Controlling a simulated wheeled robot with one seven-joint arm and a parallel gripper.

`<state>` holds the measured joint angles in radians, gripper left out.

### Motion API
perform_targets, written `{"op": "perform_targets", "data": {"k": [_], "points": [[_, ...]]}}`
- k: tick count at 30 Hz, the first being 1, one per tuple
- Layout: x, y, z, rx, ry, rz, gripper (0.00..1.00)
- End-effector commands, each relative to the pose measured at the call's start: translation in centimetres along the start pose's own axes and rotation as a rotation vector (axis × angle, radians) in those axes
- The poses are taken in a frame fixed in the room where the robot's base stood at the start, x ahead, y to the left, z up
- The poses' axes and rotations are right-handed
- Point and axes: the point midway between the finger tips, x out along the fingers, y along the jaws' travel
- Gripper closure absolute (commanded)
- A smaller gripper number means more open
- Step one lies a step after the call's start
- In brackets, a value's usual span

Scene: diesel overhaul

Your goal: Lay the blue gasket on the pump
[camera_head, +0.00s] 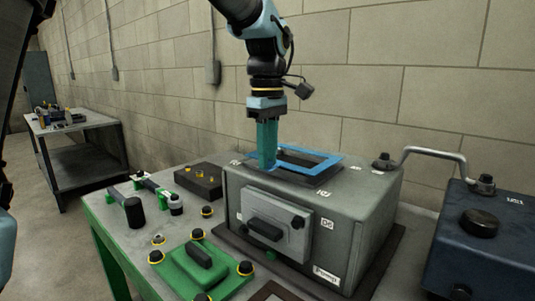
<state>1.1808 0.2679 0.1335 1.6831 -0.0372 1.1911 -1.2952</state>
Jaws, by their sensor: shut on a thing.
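The blue gasket (318,162) is a thin rectangular frame at the top of the grey pump (343,206). It appears over a dark rectangular area on the pump's top face. I cannot tell whether it rests flat there or sits slightly above. My gripper (267,163) points down with teal fingers, shut on the gasket's left side. The fingers hide that part of the gasket. The pump is a box with a front cover plate with a black handle (266,229) and a label low on its front.
A green plate with a black handle (199,256) and several black knobs lies in front. A mallet (131,209) and a dark block (198,181) are at the left. A bent pipe (436,152) joins the pump's right side near a dark blue box (485,245). A second table (73,129) stands far left.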

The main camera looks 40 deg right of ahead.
Motion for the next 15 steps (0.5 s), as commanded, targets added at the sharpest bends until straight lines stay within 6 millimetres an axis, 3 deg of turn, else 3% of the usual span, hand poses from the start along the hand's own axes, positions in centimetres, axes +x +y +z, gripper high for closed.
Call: {"op": "perform_targets", "data": {"k": [15], "points": [[0.72, 0.00, 0.00, 0.000, 0.000, 0.000, 1.00]]}}
